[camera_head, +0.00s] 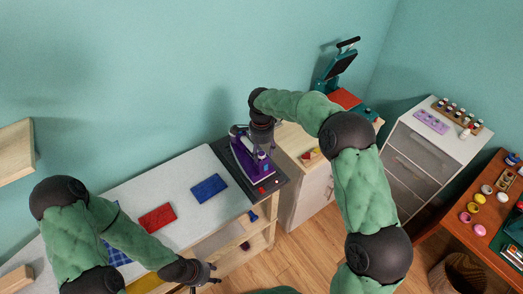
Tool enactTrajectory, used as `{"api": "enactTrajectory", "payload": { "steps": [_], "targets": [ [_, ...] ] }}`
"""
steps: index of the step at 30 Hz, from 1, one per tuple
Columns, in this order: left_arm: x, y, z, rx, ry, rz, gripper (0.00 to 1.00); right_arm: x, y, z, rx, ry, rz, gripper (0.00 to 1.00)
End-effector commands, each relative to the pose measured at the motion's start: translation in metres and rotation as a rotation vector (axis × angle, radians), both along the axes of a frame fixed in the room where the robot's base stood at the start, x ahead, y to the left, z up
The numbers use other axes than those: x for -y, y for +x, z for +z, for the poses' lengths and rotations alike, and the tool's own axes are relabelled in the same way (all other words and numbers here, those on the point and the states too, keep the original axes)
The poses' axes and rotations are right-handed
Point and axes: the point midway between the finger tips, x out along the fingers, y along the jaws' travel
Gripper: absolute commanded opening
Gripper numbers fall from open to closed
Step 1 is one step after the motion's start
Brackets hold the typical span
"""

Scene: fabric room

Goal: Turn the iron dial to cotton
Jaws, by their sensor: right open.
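The purple iron (241,154) stands on a dark pad (257,194) at the right end of the worktable. Its dial is too small to make out. My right gripper (262,146) points down at the iron from above and is open. It covers part of the iron, and I cannot tell whether its fingers touch it. My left gripper (212,274) is low in front of the table's near edge, away from the iron. Its fingers are too small to tell open from shut.
A red cloth (157,218) and a blue cloth (209,188) lie on the white table top (165,185). A heat press (341,75) stands on a cabinet behind my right arm. A drawer unit (410,160) and an orange table (460,215) are at the right.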

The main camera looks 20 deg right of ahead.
Motion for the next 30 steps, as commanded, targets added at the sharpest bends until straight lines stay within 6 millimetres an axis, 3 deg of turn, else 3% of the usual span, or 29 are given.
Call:
{"api": "enactTrajectory", "payload": {
  "steps": [5,18,24,30],
  "targets": [
    [0.0,0.0,0.0,0.0,0.0,0.0,0.4,0.0,0.001,0.021,0.005,0.001,-0.001,0.56],
    [0.0,0.0,0.0,0.0,0.0,0.0,0.4,0.0,0.001,0.101,0.004,0.001,0.0,0.56],
    [0.0,0.0,0.0,0.0,0.0,0.0,0.4,0.0,0.0,0.116,0.001,0.0,0.0,0.56],
    [0.0,0.0,0.0,0.0,0.0,0.0,0.4,0.0,0.0,0.119,0.001,0.0,0.0,0.56]
  ]
}}
